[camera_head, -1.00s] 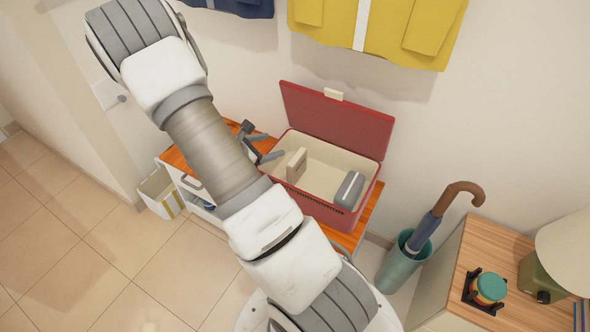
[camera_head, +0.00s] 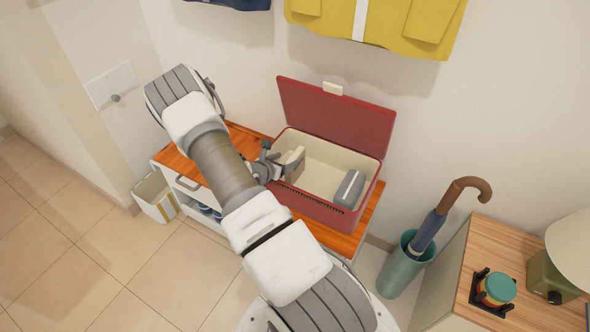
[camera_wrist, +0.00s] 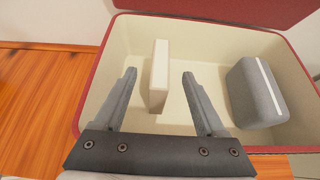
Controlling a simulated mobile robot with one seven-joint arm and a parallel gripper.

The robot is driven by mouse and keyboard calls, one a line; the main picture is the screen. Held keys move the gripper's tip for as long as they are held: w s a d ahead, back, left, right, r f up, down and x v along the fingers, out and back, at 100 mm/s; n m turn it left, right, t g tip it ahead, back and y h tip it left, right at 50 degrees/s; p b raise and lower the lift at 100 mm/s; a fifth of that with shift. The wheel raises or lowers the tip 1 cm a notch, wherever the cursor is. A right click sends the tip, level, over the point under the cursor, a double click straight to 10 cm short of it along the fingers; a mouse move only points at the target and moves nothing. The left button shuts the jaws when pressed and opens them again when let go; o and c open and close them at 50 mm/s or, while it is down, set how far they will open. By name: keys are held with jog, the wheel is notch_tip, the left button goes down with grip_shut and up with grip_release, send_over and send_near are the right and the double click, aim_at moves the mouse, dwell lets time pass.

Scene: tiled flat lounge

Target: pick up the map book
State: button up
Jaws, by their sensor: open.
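A thin beige block that looks like the map book (camera_head: 295,164) stands upright inside the open red box (camera_head: 318,213), toward its left side. In the wrist view the book (camera_wrist: 160,66) shows as a pale upright slab, its narrow edge toward me. My gripper (camera_head: 275,162) is at the left part of the box, close to the book. In the wrist view my gripper (camera_wrist: 160,76) is open, with one finger on each side of the book and gaps between. I cannot tell how deep the fingers reach along it.
A grey case with a pale stripe (camera_head: 348,188) lies in the right of the box. The raised red lid (camera_head: 335,118) stands behind. The box sits on an orange wooden cabinet top (camera_head: 342,242). An umbrella stand (camera_head: 400,265) is to the right.

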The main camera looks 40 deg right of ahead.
aim_at(294, 156)
jog(key=shift+x, duration=1.25)
jog(key=b+x, duration=0.2)
jog(key=x, duration=0.2)
jog(key=shift+s+f, duration=0.1)
jog(key=shift+f, duration=0.2)
jog(key=shift+d+f, duration=0.1)
jog(key=shift+d, duration=0.3)
grip_shut()
